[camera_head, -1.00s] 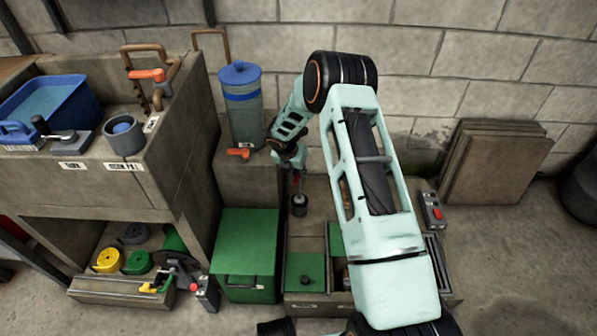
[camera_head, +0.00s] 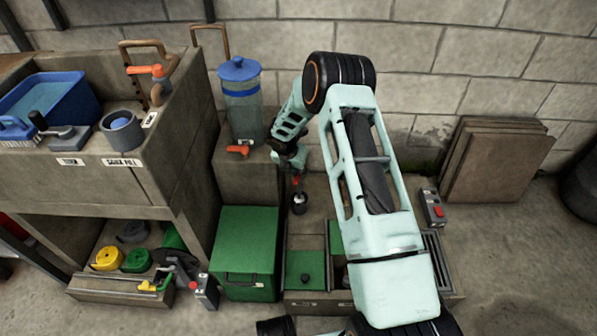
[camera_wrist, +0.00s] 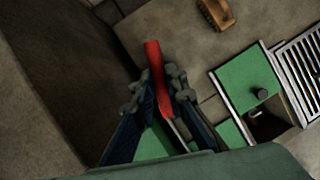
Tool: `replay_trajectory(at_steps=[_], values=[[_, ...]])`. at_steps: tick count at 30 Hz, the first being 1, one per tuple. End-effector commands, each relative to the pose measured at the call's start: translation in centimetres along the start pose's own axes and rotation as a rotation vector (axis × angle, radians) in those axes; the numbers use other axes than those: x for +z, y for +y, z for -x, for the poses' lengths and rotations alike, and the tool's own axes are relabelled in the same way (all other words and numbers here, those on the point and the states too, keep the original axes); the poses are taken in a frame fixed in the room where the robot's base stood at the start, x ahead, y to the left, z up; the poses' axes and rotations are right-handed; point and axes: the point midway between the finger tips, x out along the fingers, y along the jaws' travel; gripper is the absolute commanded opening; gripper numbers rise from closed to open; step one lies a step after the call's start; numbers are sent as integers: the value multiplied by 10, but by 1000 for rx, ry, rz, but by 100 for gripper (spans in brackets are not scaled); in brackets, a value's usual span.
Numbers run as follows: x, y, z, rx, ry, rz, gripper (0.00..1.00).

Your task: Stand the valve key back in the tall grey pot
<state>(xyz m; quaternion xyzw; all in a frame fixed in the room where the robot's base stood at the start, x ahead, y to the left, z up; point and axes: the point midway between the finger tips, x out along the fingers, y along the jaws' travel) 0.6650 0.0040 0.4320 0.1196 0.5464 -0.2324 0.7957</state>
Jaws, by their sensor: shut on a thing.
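My gripper (camera_wrist: 160,95) is shut on a slim tool with a red end and a grey shaft, which I take as the valve key (camera_wrist: 156,75). The red part sticks out beyond the fingers in the wrist view; the shaft runs back between them. In the head view my gripper (camera_head: 296,168) hangs low beside the stone block, with a bit of red under it. A small dark piece with a pale top (camera_head: 299,204) shows just below; I cannot tell whether it belongs to the tool. A grey pot (camera_head: 124,145) with blue inside stands on the left counter.
A blue-lidded clear canister (camera_head: 243,110) and an orange-handled item (camera_head: 238,150) stand on the block (camera_head: 245,185) left of my gripper. A green box (camera_head: 247,250) and a green-lidded compartment (camera_head: 305,265) lie below. A grate (camera_wrist: 305,62) and brush (camera_wrist: 215,14) show in the wrist view.

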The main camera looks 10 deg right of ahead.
Motion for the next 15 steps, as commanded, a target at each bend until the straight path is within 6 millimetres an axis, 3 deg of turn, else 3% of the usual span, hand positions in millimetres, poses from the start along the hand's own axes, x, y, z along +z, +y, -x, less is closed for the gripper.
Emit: replay_trajectory(at_steps=[15], values=[[-6, 1, -14, 1, -1, 0, 0]])
